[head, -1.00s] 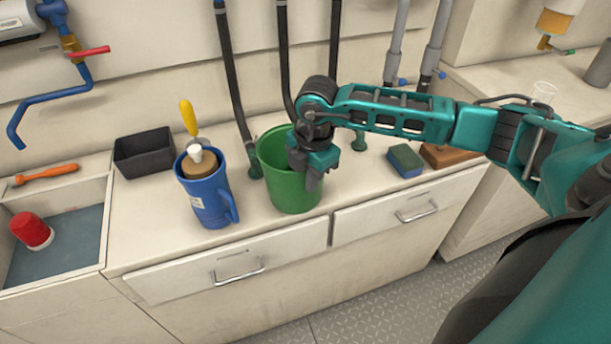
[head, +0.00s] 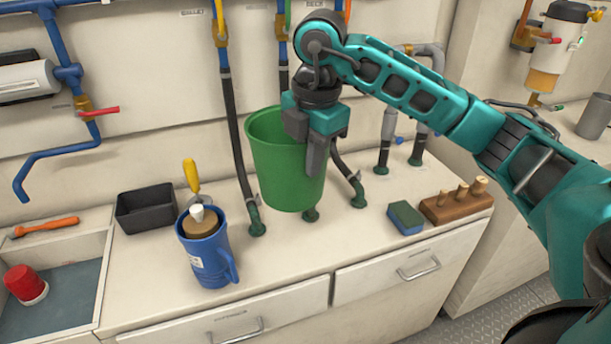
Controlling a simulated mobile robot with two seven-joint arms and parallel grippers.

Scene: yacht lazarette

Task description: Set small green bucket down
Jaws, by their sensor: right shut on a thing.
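The small green bucket (head: 283,178) is upright in the middle of the head view. It appears raised above the white counter (head: 300,248), with hose ends showing on the counter below and beside it. My right gripper (head: 313,150) is shut on the bucket's near right rim, its fingers pointing down. My left gripper is not in view.
A sponge (head: 406,217) and a wooden peg block (head: 455,205) lie to the right. Hoses (head: 233,150) run down the wall behind. The counter's front middle is clear.

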